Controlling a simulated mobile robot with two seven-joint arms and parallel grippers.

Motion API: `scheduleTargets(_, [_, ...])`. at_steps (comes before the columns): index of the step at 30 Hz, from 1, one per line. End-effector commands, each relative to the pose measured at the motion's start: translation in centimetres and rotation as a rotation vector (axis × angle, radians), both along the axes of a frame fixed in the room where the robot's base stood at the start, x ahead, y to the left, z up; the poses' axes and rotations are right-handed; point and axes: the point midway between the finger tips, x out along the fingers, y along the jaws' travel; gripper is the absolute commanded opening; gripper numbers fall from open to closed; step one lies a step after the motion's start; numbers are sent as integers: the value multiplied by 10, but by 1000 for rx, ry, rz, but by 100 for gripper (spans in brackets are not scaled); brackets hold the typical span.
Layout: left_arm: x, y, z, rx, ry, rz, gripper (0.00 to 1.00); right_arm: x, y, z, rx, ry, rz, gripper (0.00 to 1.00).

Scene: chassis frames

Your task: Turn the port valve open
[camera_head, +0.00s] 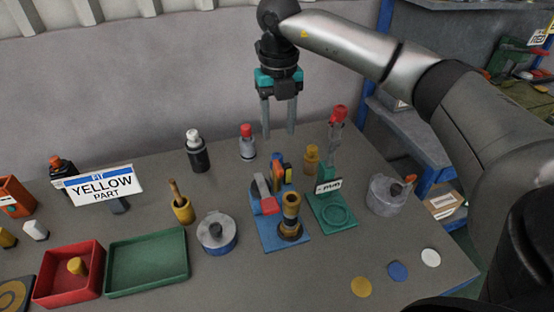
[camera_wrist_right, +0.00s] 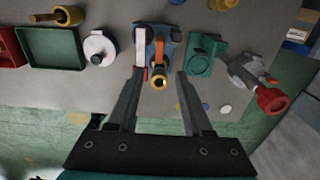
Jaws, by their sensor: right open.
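A fixture on a blue base plate (camera_head: 272,235) stands mid-table. It carries an upright brass-coloured fitting (camera_head: 291,208) and a grey and red lever-like part (camera_head: 267,205). It seems to be the port valve, but I cannot tell its turn position. My right gripper (camera_head: 278,132) points down above and behind it, open and empty, with its two grey fingers apart. In the right wrist view the brass fitting (camera_wrist_right: 159,81) appears between the fingers (camera_wrist_right: 160,74), with the blue plate (camera_wrist_right: 171,48) beyond. No contact shows. My left gripper is not in view.
A green fixture (camera_head: 332,218) stands right beside the blue plate. A round grey-blue container (camera_head: 216,235), a green tray (camera_head: 147,285) and a red tray (camera_head: 45,297) lie left. Coloured discs (camera_head: 397,271) lie at front right.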

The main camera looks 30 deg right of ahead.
Motion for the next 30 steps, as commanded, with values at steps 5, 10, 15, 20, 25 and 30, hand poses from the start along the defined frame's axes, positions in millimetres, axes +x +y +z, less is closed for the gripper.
scheduleTargets(5, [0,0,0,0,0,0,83,-1,0,-42,-1,4,-1,50])
scheduleTargets(10, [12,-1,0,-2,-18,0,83,-1,0,-75,-1,3,0,50])
scheduleTargets(15, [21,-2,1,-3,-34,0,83,-1,0,-97,0,2,1,50])
scheduleTargets(20, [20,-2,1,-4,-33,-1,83,0,0,-105,0,-1,1,50])
scheduleTargets(25, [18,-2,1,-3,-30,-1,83,0,0,-106,0,-1,1,50])
scheduleTargets(30, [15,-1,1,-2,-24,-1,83,0,0,-106,0,-1,1,42])
